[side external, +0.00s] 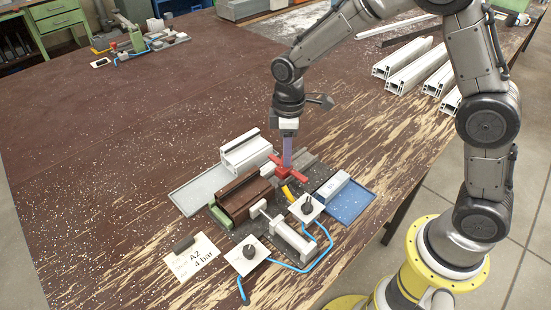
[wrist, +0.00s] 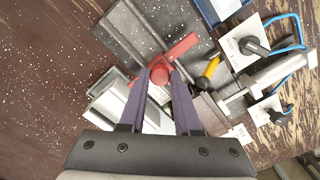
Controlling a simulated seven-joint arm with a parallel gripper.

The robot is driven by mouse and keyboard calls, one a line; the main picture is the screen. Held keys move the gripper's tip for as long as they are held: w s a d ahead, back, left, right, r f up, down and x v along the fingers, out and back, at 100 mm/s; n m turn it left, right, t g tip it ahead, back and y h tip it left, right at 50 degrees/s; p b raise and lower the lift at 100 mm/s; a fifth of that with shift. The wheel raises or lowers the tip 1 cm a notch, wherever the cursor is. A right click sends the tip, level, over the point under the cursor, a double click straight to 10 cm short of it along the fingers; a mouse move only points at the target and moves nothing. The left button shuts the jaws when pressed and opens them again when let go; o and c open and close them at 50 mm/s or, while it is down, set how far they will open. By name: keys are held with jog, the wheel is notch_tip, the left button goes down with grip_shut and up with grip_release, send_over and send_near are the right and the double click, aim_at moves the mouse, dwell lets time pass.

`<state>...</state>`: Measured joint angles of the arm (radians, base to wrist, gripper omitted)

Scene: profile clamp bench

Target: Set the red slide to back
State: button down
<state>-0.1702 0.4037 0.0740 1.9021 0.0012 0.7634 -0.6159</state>
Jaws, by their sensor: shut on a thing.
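The red slide (side external: 283,170) sits on the grey clamp fixture in the middle of the bench, with red arms reaching out to its sides. In the wrist view the red slide (wrist: 160,72) has a round knob at the fingertips. My gripper (side external: 287,163) points down at it from above. In the wrist view my gripper (wrist: 160,78) has its two purple fingers on either side of the red knob, shut on it. The underside of the slide and its track are partly hidden.
A white profile (side external: 245,150) and a brown profile (side external: 240,197) lie beside the slide. A yellow handle (side external: 291,194), black knobs on white plates (side external: 306,207), a blue hose (side external: 290,266) and a blue tray (side external: 352,203) are close by. The bench's left side is mostly clear.

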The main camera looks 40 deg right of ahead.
jog(key=d, duration=0.8)
jog(key=c, duration=0.6)
grip_release()
notch_tip(320, 180, up, 14)
